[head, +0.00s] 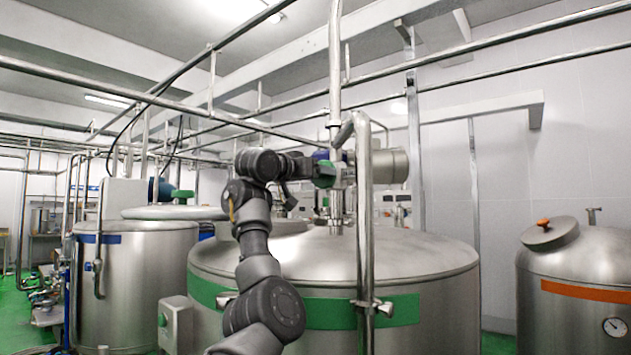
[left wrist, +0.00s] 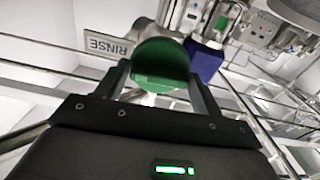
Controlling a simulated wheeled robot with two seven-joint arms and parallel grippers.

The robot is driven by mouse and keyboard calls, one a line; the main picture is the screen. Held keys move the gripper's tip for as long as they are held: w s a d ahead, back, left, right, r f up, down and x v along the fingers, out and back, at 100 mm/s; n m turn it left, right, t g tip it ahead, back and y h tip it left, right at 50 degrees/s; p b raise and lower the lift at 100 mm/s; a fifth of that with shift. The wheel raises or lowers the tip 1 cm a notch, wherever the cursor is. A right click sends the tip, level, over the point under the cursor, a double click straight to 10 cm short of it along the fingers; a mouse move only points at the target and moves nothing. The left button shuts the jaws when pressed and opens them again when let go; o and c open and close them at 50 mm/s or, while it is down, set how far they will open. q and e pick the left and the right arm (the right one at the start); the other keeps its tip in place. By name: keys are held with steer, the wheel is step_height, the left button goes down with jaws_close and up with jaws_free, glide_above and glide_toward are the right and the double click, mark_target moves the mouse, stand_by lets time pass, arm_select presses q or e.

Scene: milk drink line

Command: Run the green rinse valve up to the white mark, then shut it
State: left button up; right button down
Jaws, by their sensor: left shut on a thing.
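The green rinse valve handle (head: 325,181) is on the pipework above the large green-banded tank, at the centre of the head view. In the left wrist view the round green handle (left wrist: 160,58) sits between the two fingers, beside a plate reading RINSE (left wrist: 108,46). My left gripper (head: 314,170) reaches in from the left and is shut on this handle; its dark fingers (left wrist: 158,80) are on either side of it. I cannot make out the white mark in either view. My right gripper is not in view.
The large steel tank (head: 420,262) stands below the valve. A vertical steel pipe (head: 364,215) rises just right of the gripper. A blue-banded tank (head: 135,275) is at left, an orange-banded tank (head: 580,310) at right. Overhead pipes cross above the arm.

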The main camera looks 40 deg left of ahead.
arm_select(q)
steer(key=shift+s+r+m, duration=0.15)
steer(key=shift+r+m, duration=0.15)
steer(key=shift+m, duration=0.1)
steer(key=o, duration=0.7)
steer(key=shift+c, duration=0.2)
steer(key=shift+o, duration=1.1)
steer(key=shift+f, duration=0.2)
steer(key=s+b, duration=0.7)
steer(key=s, duration=0.3)
steer(key=shift+s+b, duration=0.25)
steer(key=shift+b, duration=0.15)
